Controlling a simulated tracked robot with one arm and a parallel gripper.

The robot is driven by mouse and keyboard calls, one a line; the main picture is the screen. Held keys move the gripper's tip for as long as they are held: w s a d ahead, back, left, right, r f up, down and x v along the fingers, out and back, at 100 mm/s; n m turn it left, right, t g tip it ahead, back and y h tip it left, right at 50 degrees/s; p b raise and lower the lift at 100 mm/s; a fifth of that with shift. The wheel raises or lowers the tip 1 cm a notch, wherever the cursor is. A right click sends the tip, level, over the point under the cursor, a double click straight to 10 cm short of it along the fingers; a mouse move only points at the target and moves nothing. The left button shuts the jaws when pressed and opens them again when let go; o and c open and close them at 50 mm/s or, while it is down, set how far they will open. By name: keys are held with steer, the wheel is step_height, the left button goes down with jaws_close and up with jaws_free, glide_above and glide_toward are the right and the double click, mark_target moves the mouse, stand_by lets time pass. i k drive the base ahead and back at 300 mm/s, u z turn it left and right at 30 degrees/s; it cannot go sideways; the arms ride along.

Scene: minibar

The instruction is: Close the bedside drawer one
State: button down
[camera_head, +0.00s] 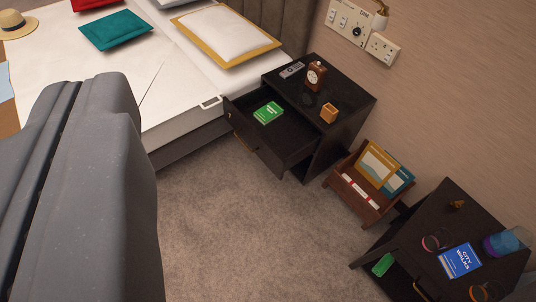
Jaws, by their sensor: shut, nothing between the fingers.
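A black bedside table (345,97) stands beside the bed, against the wall. Its drawer (292,150) is pulled out toward the lower left, and its front with a brass handle (243,141) stands well clear of the cabinet. A green book (268,112) lies inside the open drawer. A large grey part of my arm fills the left side of the view, apart from the drawer in the picture. My gripper's fingers cannot be made out.
A bed (170,110) with cushions is left of the table. A wooden magazine rack (347,201) stands to its right. A second dark table (450,210) at lower right carries a blue book (460,260). Carpet (240,225) before the open drawer is clear.

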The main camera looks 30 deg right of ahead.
mark_target(289, 139)
steer(key=i, duration=0.85)
steer(key=z, duration=0.05)
